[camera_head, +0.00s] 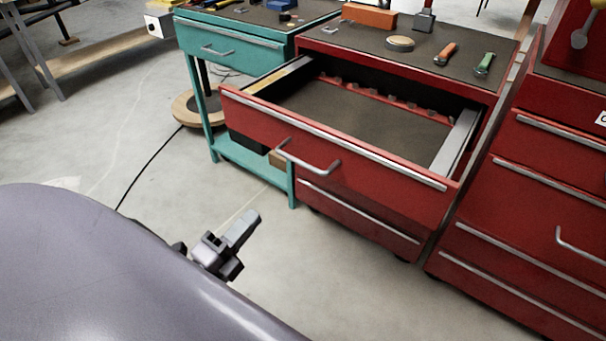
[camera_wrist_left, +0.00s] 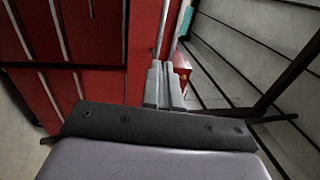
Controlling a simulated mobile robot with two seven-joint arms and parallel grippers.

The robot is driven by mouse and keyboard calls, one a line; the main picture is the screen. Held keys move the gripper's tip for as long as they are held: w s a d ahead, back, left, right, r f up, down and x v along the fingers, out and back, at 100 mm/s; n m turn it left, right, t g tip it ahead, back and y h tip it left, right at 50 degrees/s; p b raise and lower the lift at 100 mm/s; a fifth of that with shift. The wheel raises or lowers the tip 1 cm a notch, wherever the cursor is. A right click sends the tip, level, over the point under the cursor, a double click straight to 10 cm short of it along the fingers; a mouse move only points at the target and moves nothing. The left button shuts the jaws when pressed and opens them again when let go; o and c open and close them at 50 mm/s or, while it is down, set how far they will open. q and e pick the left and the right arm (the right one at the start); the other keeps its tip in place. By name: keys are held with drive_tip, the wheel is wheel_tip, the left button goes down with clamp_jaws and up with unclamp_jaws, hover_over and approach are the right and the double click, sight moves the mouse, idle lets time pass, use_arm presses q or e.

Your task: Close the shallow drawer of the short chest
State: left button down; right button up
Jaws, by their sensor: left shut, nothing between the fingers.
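The short red chest (camera_head: 484,82) stands in the middle of the head view, with its top drawer (camera_head: 330,152) pulled well out. The drawer is empty, with a brown floor. Its front has a silver top trim and a bar handle (camera_head: 306,160). A lower drawer (camera_head: 360,215) is shut. My left gripper (camera_head: 248,222) is in front of and below the open drawer, left of the handle, apart from it in the head view. Its fingers are together and empty. In the left wrist view the closed fingers (camera_wrist_left: 164,68) point toward red panels; contact cannot be told there. My right gripper is not seen.
A teal table (camera_head: 235,48) stands left of the chest, close to the open drawer. A taller red cabinet (camera_head: 545,190) stands close on the right. An orange box (camera_head: 369,16), tape roll (camera_head: 400,43) and tools lie on the chest. Floor in front is clear.

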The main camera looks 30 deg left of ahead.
use_arm(q)
drive_tip(key=x, duration=1.3)
drive_tip(key=shift+w, duration=0.15)
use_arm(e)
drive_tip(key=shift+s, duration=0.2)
